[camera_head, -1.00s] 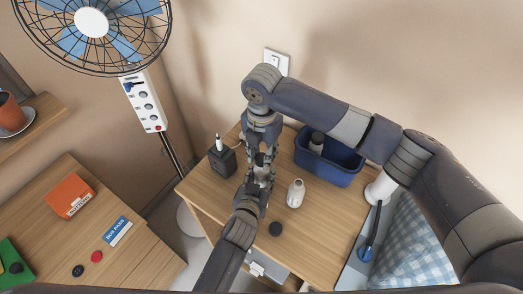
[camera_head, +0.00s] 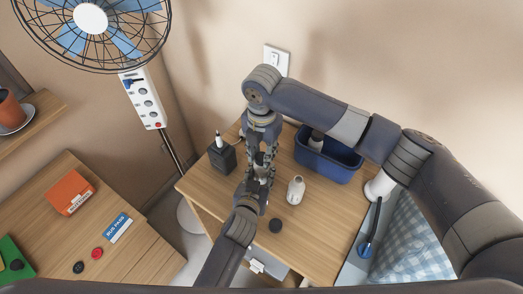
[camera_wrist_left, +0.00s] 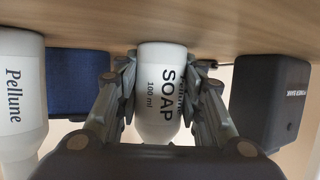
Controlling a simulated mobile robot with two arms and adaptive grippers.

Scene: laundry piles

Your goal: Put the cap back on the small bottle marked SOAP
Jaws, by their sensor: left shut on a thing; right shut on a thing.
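The small white bottle marked SOAP (camera_wrist_left: 160,85) is between the fingers of my left gripper in the left wrist view, where the picture is upside down. My left gripper (camera_head: 259,172) is shut on it, and its base is at or close to the wooden tabletop. My right gripper (camera_head: 264,153) comes down from above, right over the left one. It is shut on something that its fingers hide. I cannot make out the cap or the bottle's mouth in the head view.
A black power bank (camera_head: 222,158) stands left of the grippers. A white bottle (camera_head: 296,190) and a dark disc (camera_head: 275,226) are on the small table (camera_head: 315,230). A blue bin (camera_head: 335,172) holds another bottle. Red (camera_head: 97,255) and black (camera_head: 78,268) discs lie on the left desk.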

